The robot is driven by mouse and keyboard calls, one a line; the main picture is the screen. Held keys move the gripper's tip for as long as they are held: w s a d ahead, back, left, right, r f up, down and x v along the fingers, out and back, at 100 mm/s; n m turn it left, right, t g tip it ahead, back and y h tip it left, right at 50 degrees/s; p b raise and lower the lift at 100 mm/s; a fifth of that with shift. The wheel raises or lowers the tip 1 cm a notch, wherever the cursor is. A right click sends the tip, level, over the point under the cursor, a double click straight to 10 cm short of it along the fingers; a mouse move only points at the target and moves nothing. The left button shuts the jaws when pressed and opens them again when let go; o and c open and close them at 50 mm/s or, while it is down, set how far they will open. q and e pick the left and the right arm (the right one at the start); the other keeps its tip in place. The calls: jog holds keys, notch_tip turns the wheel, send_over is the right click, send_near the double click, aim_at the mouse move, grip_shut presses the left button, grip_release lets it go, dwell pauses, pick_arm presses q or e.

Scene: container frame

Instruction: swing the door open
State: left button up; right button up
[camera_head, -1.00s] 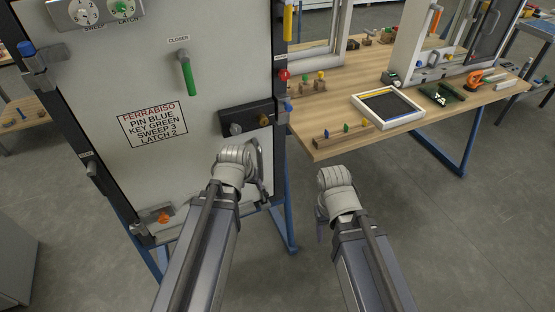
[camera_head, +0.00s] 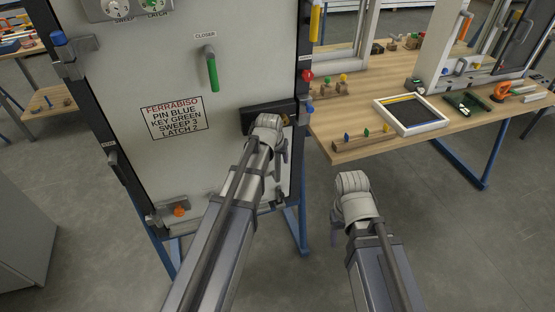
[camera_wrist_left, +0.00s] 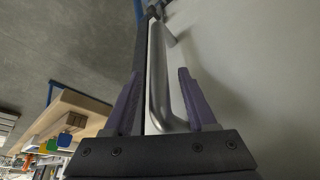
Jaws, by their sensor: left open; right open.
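The door (camera_head: 165,75) is a pale grey panel in a dark frame, standing upright at the left of the head view, and looks shut. It carries a sign (camera_head: 174,117), a green closer lever (camera_head: 212,72) and a dark lock plate (camera_head: 257,112). My left gripper (camera_head: 283,150) is at the door's right edge below the lock plate. In the left wrist view its two purple fingers (camera_wrist_left: 160,100) are open, with the metal pull handle (camera_wrist_left: 157,75) between them; contact cannot be told. My right gripper (camera_head: 335,228) is in front of the wooden bench, away from the door.
A wooden bench (camera_head: 365,95) stands right of the door, with a black-and-white framed tray (camera_head: 412,115), wooden blocks (camera_head: 365,137) and an orange clamp (camera_head: 503,90). An orange knob (camera_head: 179,210) sits at the door's lower left. The floor in front is clear.

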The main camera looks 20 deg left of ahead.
pick_arm(q)
jog(key=shift+f, duration=0.3)
grip_shut()
dwell(0.3)
dwell(1.0)
